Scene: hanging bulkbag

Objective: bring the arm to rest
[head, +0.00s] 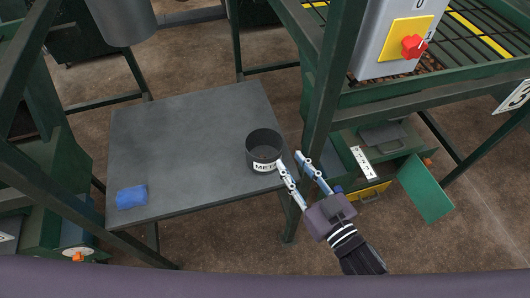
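My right gripper (293,169) comes in from the lower right and hangs over the table's right edge. Its two fingers are spread apart with nothing visible between them. The left fingertip is at the right side of a dark round cup (264,145) with a white label that appears to begin "MET". I cannot tell whether the fingertip touches the cup. The cup stands upright on the grey table (190,140). My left gripper is not in view.
A blue item (131,197) lies at the table's front left, and the table's middle is clear. A dark green frame post (333,75) rises right of the table. A grey box with a red knob (413,46) is at upper right. An open green door (425,188) stands at right.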

